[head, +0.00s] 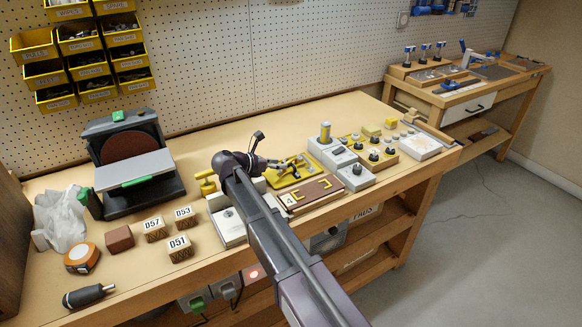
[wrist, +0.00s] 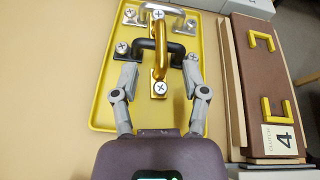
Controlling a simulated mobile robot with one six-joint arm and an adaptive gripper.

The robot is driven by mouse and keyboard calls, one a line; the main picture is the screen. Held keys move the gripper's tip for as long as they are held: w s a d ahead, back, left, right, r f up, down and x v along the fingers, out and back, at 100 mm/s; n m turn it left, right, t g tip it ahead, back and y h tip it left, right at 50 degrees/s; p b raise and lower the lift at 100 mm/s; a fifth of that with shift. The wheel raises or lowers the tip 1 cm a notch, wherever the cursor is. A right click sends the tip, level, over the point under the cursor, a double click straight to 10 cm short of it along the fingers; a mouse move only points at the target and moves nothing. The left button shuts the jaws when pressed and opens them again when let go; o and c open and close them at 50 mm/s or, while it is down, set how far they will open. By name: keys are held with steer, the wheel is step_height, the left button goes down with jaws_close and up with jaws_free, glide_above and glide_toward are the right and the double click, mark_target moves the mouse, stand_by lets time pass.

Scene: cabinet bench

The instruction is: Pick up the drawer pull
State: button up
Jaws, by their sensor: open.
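In the wrist view a yellow tray (wrist: 105,105) holds several drawer pulls fixed with cross-head screws. A brass pull (wrist: 190,70) runs lengthwise, a black pull (wrist: 145,44) lies crosswise, and a silver pull (wrist: 176,12) is at the far end. The brass and black pulls overlap in the picture. My gripper (wrist: 160,78) is open, one finger on each side of the brass pull's near foot, fingertips close to the black pull's ends. Contact cannot be told. In the head view my gripper (head: 290,163) is over the yellow tray (head: 272,183); the pulls there are too small to separate.
A brown board (wrist: 252,75) with yellow bracket shapes and a "4" card lies right of the tray. Numbered blocks (head: 180,248) and a disc sander (head: 130,160) are at left. Bare bench shows left of the tray.

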mark_target(291, 170)
steer(key=shift+b+x, duration=0.3)
steer(key=shift+x, duration=1.1)
steer(key=shift+s, duration=0.1)
jaws_close()
